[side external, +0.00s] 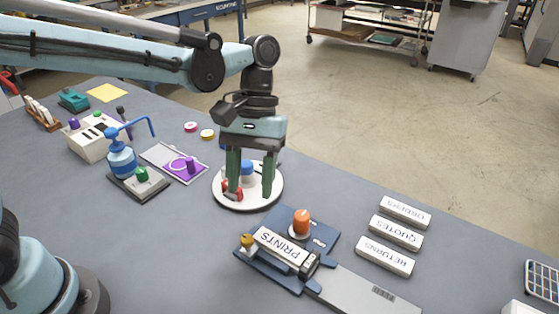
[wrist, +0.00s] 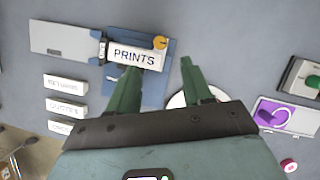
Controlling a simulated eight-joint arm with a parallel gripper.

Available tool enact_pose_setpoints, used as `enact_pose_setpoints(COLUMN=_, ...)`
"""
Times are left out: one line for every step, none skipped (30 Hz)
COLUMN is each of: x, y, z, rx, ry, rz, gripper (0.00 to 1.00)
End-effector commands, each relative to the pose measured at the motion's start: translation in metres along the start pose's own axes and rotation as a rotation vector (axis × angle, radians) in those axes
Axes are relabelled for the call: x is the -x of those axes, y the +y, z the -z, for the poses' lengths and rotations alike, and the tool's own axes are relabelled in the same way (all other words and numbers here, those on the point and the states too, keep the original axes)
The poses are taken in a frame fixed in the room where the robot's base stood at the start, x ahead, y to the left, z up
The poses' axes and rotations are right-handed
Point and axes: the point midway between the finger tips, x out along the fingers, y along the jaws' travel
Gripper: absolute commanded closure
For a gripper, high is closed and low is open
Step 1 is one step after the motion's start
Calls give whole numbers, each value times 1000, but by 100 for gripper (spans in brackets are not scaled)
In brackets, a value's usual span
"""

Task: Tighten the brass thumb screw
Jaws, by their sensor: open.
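The brass thumb screw (side external: 247,241) stands at the left end of the white PRINTS block (side external: 283,252), on a dark blue plate (side external: 322,238). In the wrist view the screw (wrist: 159,42) shows as a small gold knob with a dark slot, beside the PRINTS block (wrist: 133,56). My gripper (side external: 250,190) points down, open, with nothing between its green fingers. In the side view it is over or in front of the round white disc, behind the screw. In the wrist view the screw lies just beyond the fingertips (wrist: 158,68). How tight the screw is cannot be told.
An orange knob (side external: 302,221) stands on the blue plate. The round white disc (side external: 262,203) holds blue and red parts. Labelled blocks, RETURNS (side external: 384,257), QUOTES (side external: 396,233) and ORDERS (side external: 404,212), lie right. A blue pump bottle (side external: 121,160) and purple fixture (side external: 181,165) stand left.

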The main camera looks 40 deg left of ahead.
Motion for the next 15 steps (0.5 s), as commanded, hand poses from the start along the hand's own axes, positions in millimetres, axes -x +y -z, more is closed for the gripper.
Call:
enact_pose_setpoints(x=7, y=0, z=0, rx=1, ry=0, rz=0, gripper=50)
enact_pose_setpoints(x=11, y=0, z=0, rx=1, ry=0, rz=0, gripper=50)
enact_pose_setpoints(x=16, y=0, z=0, rx=1, ry=0, rz=0, gripper=50)
enact_pose_setpoints(x=18, y=0, z=0, rx=0, ry=0, rz=0, gripper=50)
enact_pose_setpoints(x=21, y=0, z=0, rx=0, ry=0, rz=0, gripper=50)
enact_pose_setpoints(x=24, y=0, z=0, rx=0, ry=0, rz=0, gripper=50)
enact_pose_setpoints(x=26, y=0, z=0, rx=0, ry=0, rz=0, gripper=50)
enact_pose_setpoints(x=27, y=0, z=0, rx=0, ry=0, rz=0, gripper=50)
enact_pose_setpoints(x=29, y=0, z=0, rx=0, ry=0, rz=0, gripper=50)
enact_pose_setpoints(x=30, y=0, z=0, rx=0, ry=0, rz=0, gripper=50)
enact_pose_setpoints(x=30, y=0, z=0, rx=0, ry=0, rz=0, gripper=50)
enact_pose_setpoints(x=31, y=0, z=0, rx=0, ry=0, rz=0, gripper=50)
enact_pose_setpoints(x=31, y=0, z=0, rx=0, ry=0, rz=0, gripper=50)
enact_pose_setpoints(x=31, y=0, z=0, rx=0, ry=0, rz=0, gripper=50)
enact_pose_setpoints(x=31, y=0, z=0, rx=0, ry=0, rz=0, gripper=50)
